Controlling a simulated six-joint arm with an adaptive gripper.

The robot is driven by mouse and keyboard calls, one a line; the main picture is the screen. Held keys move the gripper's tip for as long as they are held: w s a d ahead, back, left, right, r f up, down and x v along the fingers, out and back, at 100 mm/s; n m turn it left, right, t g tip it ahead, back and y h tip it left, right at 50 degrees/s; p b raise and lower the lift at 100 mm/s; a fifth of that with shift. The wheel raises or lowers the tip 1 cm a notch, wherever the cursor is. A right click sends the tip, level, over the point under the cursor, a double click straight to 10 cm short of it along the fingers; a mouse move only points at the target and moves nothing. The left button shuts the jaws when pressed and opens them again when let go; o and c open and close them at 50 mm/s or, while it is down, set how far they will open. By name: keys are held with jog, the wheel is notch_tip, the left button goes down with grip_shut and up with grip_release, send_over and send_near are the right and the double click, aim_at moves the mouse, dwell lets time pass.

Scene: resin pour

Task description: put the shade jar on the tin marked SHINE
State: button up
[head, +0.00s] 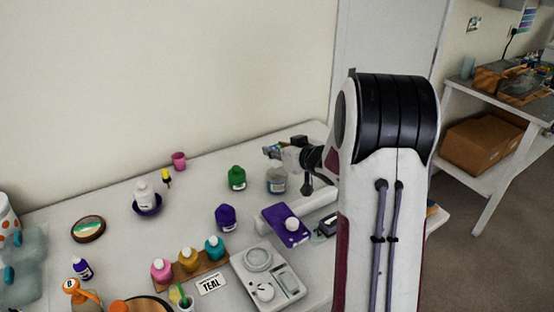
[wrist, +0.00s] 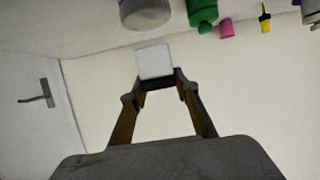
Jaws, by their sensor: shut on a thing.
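A card reading TEAL (head: 211,284) lies in front of a wooden board with a pink jar (head: 161,271), a yellow jar (head: 189,260) and a teal jar (head: 214,249). No SHINE marking is readable on anything in view. My gripper (wrist: 156,82) is shut on a pale, square-faced thing (wrist: 154,61), whose identity I cannot tell. In the head view my gripper (head: 274,152) is at the table's far right, above or behind a grey-clear container (head: 276,180). That container also shows in the wrist view (wrist: 145,12).
A green bottle (head: 237,178) stands left of the grey-clear container, and a pink cup (head: 179,161) farther left. A purple bottle (head: 226,217), a purple slab (head: 286,226) and a white scale-like device (head: 268,276) crowd the middle. Bare table (head: 120,215) shows at left.

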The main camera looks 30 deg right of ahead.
jog(key=shift+f, duration=1.8)
jog(key=shift+f, duration=0.15)
jog(key=o, duration=1.2)
jog(key=shift+c, duration=0.2)
jog(key=shift+r, duration=0.2)
jog(key=v, duration=1.2)
jog(key=shift+r, duration=0.1)
